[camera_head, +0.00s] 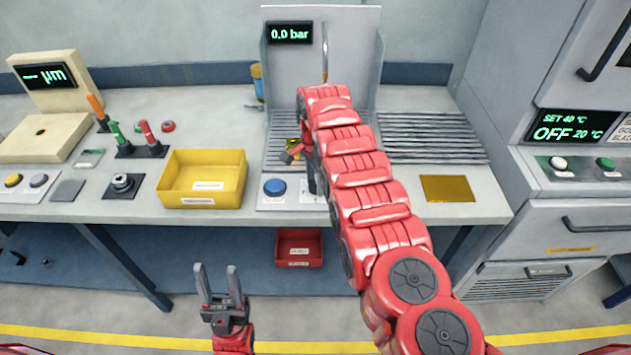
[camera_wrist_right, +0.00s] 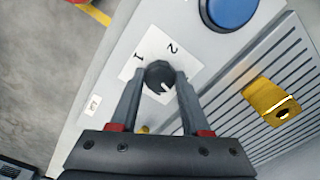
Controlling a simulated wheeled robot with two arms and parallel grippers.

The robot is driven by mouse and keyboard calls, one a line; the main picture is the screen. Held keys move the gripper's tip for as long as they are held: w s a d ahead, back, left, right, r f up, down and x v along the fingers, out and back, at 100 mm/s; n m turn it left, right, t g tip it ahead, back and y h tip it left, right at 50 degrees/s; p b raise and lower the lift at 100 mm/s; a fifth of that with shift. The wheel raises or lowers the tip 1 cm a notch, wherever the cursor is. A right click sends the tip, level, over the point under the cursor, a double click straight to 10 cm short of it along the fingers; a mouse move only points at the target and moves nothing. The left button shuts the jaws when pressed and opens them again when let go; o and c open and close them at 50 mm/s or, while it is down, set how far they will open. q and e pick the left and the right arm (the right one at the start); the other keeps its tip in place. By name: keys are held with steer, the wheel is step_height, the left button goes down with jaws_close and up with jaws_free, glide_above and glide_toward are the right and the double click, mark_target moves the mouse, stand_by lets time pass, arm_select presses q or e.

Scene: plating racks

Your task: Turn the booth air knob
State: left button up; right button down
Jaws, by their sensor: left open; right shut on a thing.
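The booth air knob (camera_wrist_right: 158,76) is a small black round knob with a white mark, on a white label plate (camera_wrist_right: 187,53) printed with 1 and 2. My right gripper (camera_wrist_right: 159,82) is shut on the knob, one finger on each side, in the right wrist view. In the head view my right arm hides most of the knob and its plate. The booth display (camera_head: 290,33) reads 0.0 bar. My left gripper (camera_head: 219,285) is open and empty, in front of the bench and below its top.
A blue button (camera_head: 274,187) is beside the knob plate, and it also shows in the right wrist view (camera_wrist_right: 229,10). A brass-coloured piece (camera_wrist_right: 272,101) lies on the slatted grate. A yellow bin (camera_head: 202,178) stands left of the booth. A red bin (camera_head: 298,248) sits below the bench.

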steer(key=n, duration=0.3)
steer(key=shift+n+b, duration=0.7)
steer(key=shift+n, duration=0.4)
steer(key=n+b, duration=0.4)
steer(key=n, duration=0.2)
steer(key=shift+f, duration=0.2)
steer(key=shift+w+r+n+b, duration=0.1)
steer(key=shift+n+b, duration=0.55)
steer(key=shift+n, duration=1.25)
steer(key=shift+r+n+b, duration=0.15)
steer(key=shift+n+b, duration=0.2)
steer(key=shift+n, duration=0.55)
steer(key=n, duration=0.3)
steer(key=shift+n, duration=0.3)
steer(key=shift+n+p, duration=0.45)
steer(key=shift+n, duration=1.15)
